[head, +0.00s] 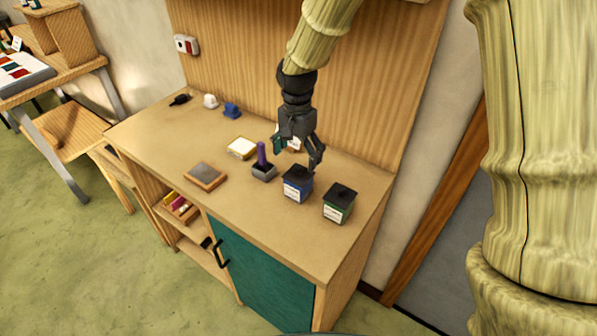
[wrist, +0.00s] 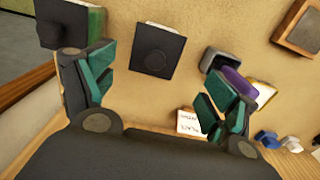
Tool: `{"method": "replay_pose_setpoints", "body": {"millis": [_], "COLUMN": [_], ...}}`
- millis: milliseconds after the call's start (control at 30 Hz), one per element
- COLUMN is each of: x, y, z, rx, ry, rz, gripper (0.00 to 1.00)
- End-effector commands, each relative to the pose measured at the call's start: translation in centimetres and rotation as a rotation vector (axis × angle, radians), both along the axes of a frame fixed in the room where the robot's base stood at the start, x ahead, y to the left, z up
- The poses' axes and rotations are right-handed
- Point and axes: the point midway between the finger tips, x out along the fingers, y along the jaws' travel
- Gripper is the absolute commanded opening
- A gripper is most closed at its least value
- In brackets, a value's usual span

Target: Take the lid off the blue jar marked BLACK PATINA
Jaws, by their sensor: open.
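The blue jar (head: 296,190) stands upright on the bench with a square black lid (head: 298,174) on top. Its pale label is too small to read. In the wrist view the lid (wrist: 158,50) is seen from above, with a round knob in its middle. My gripper (head: 298,154) is open and empty, above and slightly behind the jar, apart from the lid. In the wrist view its teal-padded fingers (wrist: 160,82) stand wide apart, with the lid beyond and between them.
A green jar (head: 338,207) with a black lid stands close on the right. A grey holder with a purple item (head: 262,157) is on the left. A pale block (head: 241,148) and a wood-framed tile (head: 205,176) lie farther left. The bench front (head: 240,205) is clear.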

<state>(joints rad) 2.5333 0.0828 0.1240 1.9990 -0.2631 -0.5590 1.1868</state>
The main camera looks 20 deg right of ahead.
Motion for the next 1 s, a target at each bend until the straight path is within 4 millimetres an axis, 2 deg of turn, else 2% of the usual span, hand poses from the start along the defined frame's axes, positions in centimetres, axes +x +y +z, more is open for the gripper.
{"method": "replay_pose_setpoints", "body": {"millis": [400,800,1000], "x": [-0.5,-0.5,-0.5], "y": [-0.3,-0.3,-0.3], "z": [-3.8,-4.6,-4.6], "rx": [-0.001,-0.001,-0.001], "ry": [0.001,-0.001,-0.001], "rz": [-0.001,-0.001,-0.001], "gripper": [0.87,0.87,0.50]}}
